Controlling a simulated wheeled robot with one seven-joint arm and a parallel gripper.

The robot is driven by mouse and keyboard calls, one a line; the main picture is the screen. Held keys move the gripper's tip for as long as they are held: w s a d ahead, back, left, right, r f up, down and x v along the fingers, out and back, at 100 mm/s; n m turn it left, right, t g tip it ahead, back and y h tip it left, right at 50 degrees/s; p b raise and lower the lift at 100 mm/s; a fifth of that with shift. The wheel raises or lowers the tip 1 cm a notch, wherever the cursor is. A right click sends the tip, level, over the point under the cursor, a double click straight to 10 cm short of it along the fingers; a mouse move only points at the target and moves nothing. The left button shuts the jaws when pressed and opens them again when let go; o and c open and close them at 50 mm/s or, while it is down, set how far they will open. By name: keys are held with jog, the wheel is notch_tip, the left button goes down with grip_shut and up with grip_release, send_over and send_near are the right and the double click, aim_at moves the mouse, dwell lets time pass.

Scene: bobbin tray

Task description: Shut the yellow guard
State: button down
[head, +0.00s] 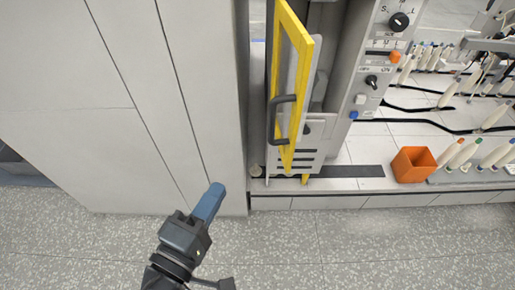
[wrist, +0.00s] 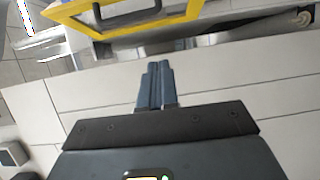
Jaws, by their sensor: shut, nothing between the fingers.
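The yellow guard (head: 305,89) is a tall yellow frame with a clear pane and a dark handle (head: 276,119) on its face. It stands swung out from the grey machine, seen nearly edge-on in the head view. In the wrist view the guard (wrist: 65,11) shows at the top, with its handle (wrist: 128,20) cut by the picture edge. My gripper (head: 215,192) has blue fingers that are shut and empty. It is below and left of the guard in the head view, apart from it. The fingers (wrist: 157,68) point toward the guard's side in the wrist view.
A flat light-grey panel (head: 130,90) fills the left. Right of the guard is a control column with knobs (head: 399,21). An orange bin (head: 413,165) and several bobbins stand on the machine's ledge. The speckled floor (head: 330,240) in front is clear.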

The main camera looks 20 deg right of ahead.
jog(key=s+d+p+x, duration=0.2)
jog(key=x, duration=1)
jog(key=shift+w+d, duration=0.25)
jog(key=shift+d, duration=0.1)
jog(key=shift+r, duration=0.15)
